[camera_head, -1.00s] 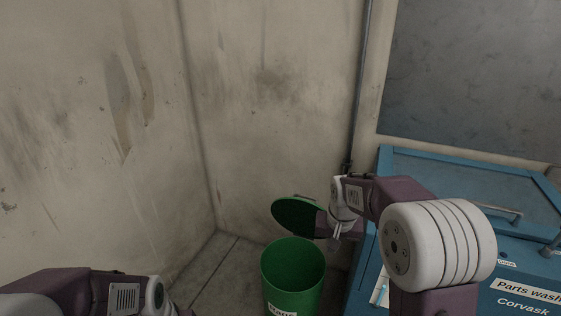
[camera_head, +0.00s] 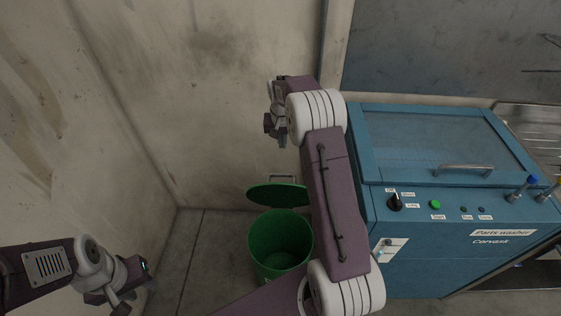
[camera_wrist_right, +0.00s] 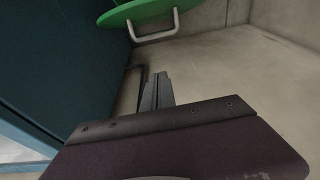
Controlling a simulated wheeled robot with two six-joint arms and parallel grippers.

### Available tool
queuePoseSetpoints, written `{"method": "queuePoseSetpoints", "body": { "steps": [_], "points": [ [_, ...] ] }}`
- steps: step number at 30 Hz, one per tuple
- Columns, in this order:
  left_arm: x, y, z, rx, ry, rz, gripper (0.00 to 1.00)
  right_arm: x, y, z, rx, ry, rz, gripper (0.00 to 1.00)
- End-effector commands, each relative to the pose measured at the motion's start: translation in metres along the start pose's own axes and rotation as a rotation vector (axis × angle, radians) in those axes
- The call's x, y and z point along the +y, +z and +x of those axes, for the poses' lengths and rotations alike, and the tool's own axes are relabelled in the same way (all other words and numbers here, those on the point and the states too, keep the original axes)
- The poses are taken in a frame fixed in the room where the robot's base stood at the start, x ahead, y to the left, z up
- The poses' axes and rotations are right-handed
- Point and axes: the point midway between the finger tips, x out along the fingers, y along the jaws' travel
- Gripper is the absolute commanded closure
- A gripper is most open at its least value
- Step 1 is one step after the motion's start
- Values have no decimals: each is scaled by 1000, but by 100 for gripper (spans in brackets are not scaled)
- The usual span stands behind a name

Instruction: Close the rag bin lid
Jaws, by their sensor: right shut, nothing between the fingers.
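The green rag bin (camera_head: 280,255) stands on the floor near the wall corner, its mouth uncovered. Its round green lid (camera_head: 278,195) is open, raised at the back rim, with a metal handle (camera_head: 283,177) showing behind it. My right gripper (camera_head: 277,128) is above and behind the lid, near the wall, apart from it. In the right wrist view its fingers (camera_wrist_right: 157,92) are shut and empty; the lid (camera_wrist_right: 140,10) and its pale handle show at the top. My left gripper (camera_head: 128,296) is low at the left, away from the bin; its fingers are unclear.
The blue parts washer (camera_head: 420,170) stands close to the right of the bin. The stained wall (camera_head: 210,90) is close behind the bin and my right gripper. Bare floor (camera_head: 205,250) lies left of the bin.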

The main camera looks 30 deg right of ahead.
Motion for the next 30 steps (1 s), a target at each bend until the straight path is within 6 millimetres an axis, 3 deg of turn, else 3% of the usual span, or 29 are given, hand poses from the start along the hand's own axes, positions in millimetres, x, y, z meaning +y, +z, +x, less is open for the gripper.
{"method": "queuePoseSetpoints", "body": {
  "steps": [5,16,23,30],
  "points": [
    [0,0,2,0,0,0,64,0,1,21,-4,1,-1,100],
    [0,0,3,0,0,0,64,0,1,101,-3,1,-1,100],
    [0,0,0,0,0,0,64,-1,31,108,-2,0,-3,100],
    [0,0,0,0,0,0,64,-1,40,110,0,-1,-1,100]
  ]
}}
